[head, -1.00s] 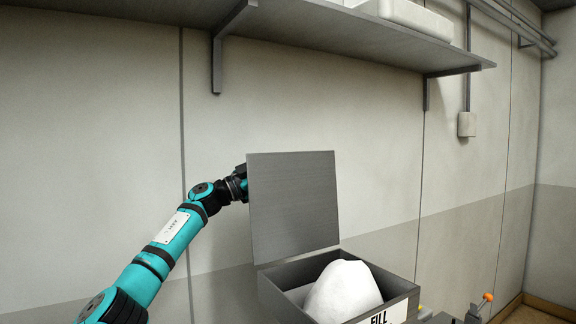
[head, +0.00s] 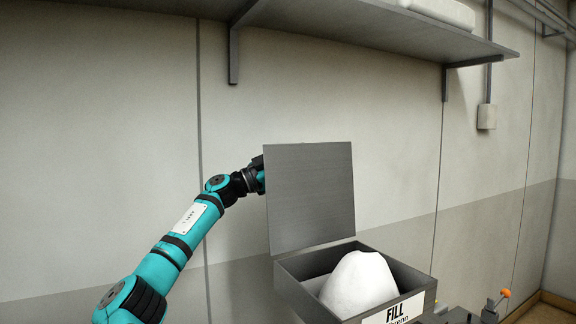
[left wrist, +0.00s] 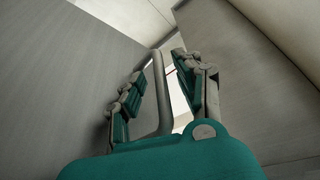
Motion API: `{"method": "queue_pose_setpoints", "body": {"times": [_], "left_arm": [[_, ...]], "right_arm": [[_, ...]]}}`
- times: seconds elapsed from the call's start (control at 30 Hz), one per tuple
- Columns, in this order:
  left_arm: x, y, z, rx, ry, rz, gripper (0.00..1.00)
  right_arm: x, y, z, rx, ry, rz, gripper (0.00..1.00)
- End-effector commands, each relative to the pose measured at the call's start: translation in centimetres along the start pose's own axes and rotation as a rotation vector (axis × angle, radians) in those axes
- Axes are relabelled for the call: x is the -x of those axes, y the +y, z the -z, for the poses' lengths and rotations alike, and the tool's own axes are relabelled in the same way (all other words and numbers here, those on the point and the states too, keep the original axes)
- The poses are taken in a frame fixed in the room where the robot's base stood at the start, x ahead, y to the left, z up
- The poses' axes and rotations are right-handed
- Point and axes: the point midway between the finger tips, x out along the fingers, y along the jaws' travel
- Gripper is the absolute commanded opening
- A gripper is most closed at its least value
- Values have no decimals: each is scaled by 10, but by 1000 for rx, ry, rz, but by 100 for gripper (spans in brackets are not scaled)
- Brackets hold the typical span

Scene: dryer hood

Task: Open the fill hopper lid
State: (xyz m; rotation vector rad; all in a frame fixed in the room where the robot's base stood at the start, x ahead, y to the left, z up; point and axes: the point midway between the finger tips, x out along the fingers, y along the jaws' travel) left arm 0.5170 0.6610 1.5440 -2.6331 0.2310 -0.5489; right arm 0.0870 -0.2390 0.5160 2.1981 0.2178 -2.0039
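The fill hopper (head: 300,273) is a grey box with a FILL label on its front. Its square grey lid (head: 310,195) stands up, roughly upright, at the back left edge of the open box. A white rounded mass (head: 358,284) fills much of the box. My left gripper (head: 257,176) is at the far left edge of the lid, mostly hidden behind it. In the left wrist view its fingers (left wrist: 158,67) are apart, with a grey bar handle (left wrist: 161,95) between them and a gap on either side. My right gripper is not in view.
A grey wall shelf (head: 370,28) with a white container (head: 440,12) on it runs above the lid. The pale panelled wall (head: 100,130) is behind the hopper. An orange-tipped lever (head: 504,293) is at the lower right.

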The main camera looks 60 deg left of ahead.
Motion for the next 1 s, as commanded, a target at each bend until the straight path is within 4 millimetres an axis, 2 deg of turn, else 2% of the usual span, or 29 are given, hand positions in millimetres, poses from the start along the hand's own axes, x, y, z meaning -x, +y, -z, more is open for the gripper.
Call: {"method": "queue_pose_setpoints", "body": {"times": [0.43, 0.73, 1.0], "left_arm": [[25, 0, -3, 1, -6, 0, 34], [65, 0, -2, 2, -1, 1, 34], [75, -1, -2, 0, -4, 1, 34]], "right_arm": [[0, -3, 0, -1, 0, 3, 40], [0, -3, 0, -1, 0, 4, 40], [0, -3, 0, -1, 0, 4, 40]]}}
